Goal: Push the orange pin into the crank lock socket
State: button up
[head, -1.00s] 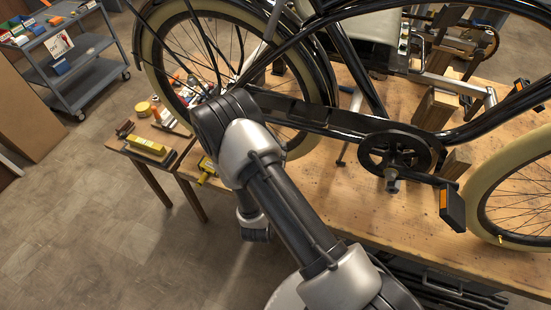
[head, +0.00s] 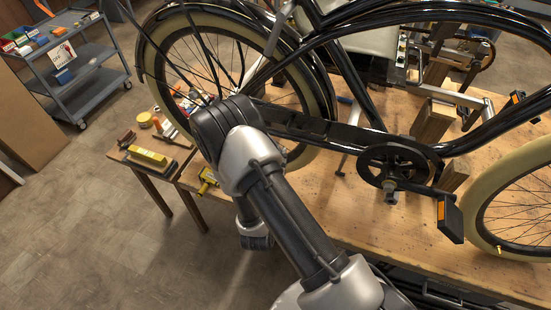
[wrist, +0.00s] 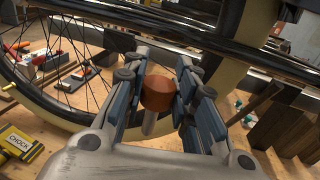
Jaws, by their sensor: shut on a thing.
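The orange pin (wrist: 158,93) sits between the fingers of my gripper (wrist: 162,75) in the wrist view. Its orange head faces the camera and a pale grey shaft shows below it. The fingers are closed on its sides. The crank (head: 395,165) with its black chainring is on the bicycle, right of my arm in the head view. I cannot make out the lock socket for certain. My gripper and the pin are hidden behind my arm in the head view.
The black bicycle frame (head: 375,95) and rear wheel (head: 322,120) stand over the wooden workbench (head: 310,200). A yellow chock box (wrist: 18,143) lies at left in the wrist view. Wooden blocks (head: 432,122) stand behind the crank. A grey cart (head: 85,75) stands at the far left.

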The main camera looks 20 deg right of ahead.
jog(key=shift+r+p, duration=1.3)
jog(key=shift+r, duration=0.6)
